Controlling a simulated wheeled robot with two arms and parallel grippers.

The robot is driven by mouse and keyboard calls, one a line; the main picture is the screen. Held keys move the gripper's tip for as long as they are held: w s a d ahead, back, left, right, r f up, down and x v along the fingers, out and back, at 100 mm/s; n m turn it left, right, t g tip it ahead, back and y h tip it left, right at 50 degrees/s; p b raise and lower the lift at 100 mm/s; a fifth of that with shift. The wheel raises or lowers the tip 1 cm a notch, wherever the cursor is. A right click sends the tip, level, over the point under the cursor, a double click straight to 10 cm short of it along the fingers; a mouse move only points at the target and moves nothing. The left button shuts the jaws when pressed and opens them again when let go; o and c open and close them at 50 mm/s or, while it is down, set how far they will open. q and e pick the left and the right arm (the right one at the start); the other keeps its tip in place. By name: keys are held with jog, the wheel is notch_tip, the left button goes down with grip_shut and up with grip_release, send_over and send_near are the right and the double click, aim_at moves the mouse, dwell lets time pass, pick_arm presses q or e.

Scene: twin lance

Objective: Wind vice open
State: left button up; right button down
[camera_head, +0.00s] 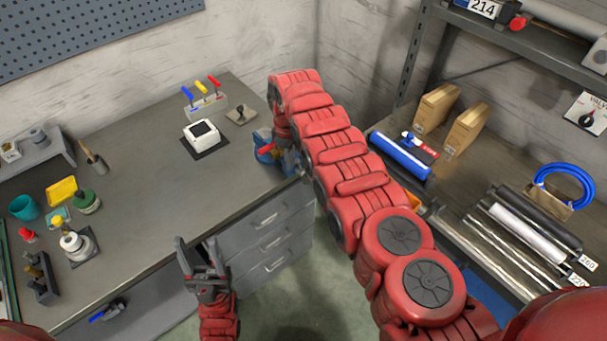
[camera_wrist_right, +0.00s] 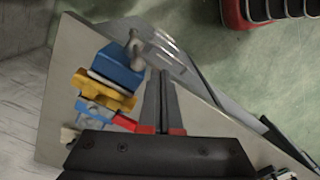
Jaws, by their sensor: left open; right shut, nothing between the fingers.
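The vice (camera_head: 264,149) is at the right end of the grey workbench, blue with a red part, and partly hidden behind my right arm in the head view. In the right wrist view the blue vice (camera_wrist_right: 121,67) has a yellow part beside it and a grey rounded metal piece at its end. My right gripper (camera_wrist_right: 161,76) is shut and empty. Its fingertips show just right of the vice, apart from it in the picture; I cannot tell the gap in depth. My left gripper (camera_head: 197,246) is open and empty, in front of the bench's front edge.
A white block on a dark pad (camera_head: 201,137) and a rack of coloured-handled tools (camera_head: 206,104) stand left of the vice. Pots and small items crowd the bench's left end. Drawers (camera_head: 270,235) are below. A shelf unit (camera_head: 412,70) stands at right.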

jog(key=shift+f, duration=0.15)
dwell(0.4)
notch_tip(320, 180, down, 3)
jog(key=b, duration=0.3)
jog(key=shift+f+b, duration=0.1)
jog(key=shift+b, duration=0.2)
dwell(0.7)
jog(key=shift+w+d+b, duration=0.25)
jog(key=shift+d+b, duration=0.15)
jog(key=shift+b, duration=1.35)
jog(key=shift+r, duration=0.2)
notch_tip(320, 180, up, 9)
jog(key=a+p, duration=0.1)
jog(key=p, duration=0.9)
jog(key=shift+s+f, duration=0.2)
jog(key=shift+s, duration=0.2)
